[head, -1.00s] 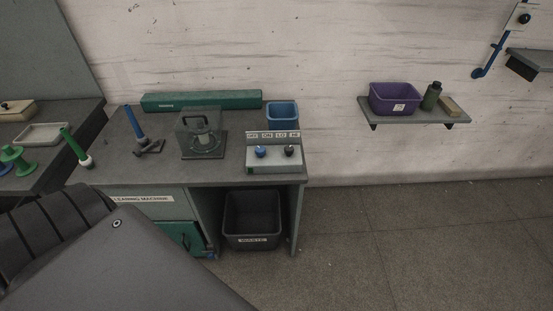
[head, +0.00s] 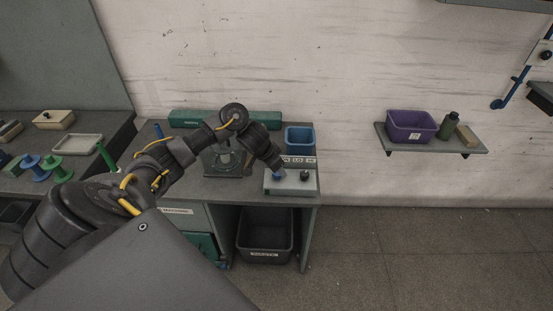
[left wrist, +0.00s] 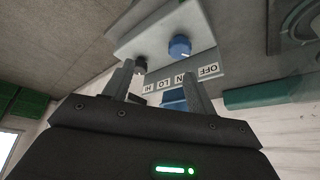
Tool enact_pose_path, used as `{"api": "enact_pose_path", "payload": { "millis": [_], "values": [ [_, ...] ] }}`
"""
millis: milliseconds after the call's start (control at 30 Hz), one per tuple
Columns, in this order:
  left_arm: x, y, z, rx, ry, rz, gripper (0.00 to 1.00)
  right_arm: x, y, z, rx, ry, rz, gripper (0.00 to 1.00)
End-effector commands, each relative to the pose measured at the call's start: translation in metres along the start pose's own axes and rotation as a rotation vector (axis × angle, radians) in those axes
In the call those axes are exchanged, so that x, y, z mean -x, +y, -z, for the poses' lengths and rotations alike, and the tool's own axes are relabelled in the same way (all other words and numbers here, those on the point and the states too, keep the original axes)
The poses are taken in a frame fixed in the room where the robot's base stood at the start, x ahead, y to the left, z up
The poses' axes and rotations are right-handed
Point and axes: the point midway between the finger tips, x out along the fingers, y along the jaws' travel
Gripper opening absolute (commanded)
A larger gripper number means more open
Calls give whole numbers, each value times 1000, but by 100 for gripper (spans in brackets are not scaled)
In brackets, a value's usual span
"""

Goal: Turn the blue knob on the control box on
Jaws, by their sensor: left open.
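The pale control box (head: 291,187) sits at the right front of the bench. Its blue knob (head: 279,175) is on the left and a black knob (head: 304,175) on the right. In the left wrist view the box appears inverted, with the blue knob (left wrist: 179,47), the black knob (left wrist: 140,64) and the OFF, ON, LO and HI labels (left wrist: 180,79). My left gripper (left wrist: 160,78) is open and empty, its fingers pointing toward the box. The blue knob appears beyond the fingers, not between them. In the head view my left gripper is close to the blue knob. The knob's exact setting is unclear.
A blue bin (head: 299,138) stands behind the box. A green long case (head: 188,117) lies at the bench back, and a caged device (head: 226,160) stands partly behind my arm. A dark waste bin (head: 264,235) is below. A wall shelf (head: 460,147) holds a purple bin (head: 410,126).

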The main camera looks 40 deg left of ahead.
Motion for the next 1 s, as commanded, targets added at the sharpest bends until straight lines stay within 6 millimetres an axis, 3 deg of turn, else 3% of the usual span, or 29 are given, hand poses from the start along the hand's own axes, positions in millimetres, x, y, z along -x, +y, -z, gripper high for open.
{"api": "enact_pose_path", "payload": {
  "millis": [100,367,567,1000],
  "values": [
    [20,-26,3,60,-37,13,57,-1,3,5,1,7,-4,0],
    [23,-32,1,89,-55,10,57,-2,3,12,0,17,-3,0],
    [-5,-31,-2,92,-57,6,57,-12,-2,11,-2,17,1,0],
    [-73,-33,-5,90,-56,9,57,-14,-6,9,-4,15,6,0]
  ]
}}
